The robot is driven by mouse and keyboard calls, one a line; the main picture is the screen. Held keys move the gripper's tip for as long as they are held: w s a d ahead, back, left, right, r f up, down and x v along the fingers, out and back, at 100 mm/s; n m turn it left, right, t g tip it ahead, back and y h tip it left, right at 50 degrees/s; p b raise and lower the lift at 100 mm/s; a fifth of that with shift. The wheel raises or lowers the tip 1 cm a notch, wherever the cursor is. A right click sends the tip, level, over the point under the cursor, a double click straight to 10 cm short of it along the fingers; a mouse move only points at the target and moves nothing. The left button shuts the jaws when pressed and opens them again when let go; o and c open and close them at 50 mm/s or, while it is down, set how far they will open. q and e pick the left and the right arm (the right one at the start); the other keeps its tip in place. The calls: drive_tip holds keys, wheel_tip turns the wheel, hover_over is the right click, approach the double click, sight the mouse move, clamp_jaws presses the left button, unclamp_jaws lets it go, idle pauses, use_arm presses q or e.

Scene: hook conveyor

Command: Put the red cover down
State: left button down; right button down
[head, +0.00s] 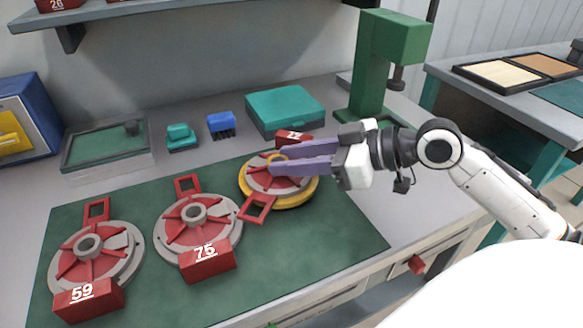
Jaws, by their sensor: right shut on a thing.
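The red cover (258,207), a red spoked disc with a grey rim and a square red handle loop, is at the right of the green mat. A yellow round part (297,202) shows under its right and front edge; I cannot tell whether the two touch. My right gripper (276,163) reaches in from the right, its purple fingers shut on the red cover near its yellowish hub ring. The fingers hide part of the cover's far side. My left gripper is not in view.
Two similar discs lie left on the green mat (330,245), by red blocks marked 59 (88,298) and 75 (207,257). Another red block (293,138) stands behind the cover. A teal box (285,108) and green press (370,75) stand behind. The mat's front right is clear.

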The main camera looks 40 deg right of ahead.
drive_tip(key=shift+f, duration=0.7)
drive_tip(key=shift+f, duration=0.2)
drive_tip(key=c, duration=1.3)
unclamp_jaws()
drive_tip(key=shift+f, duration=0.1)
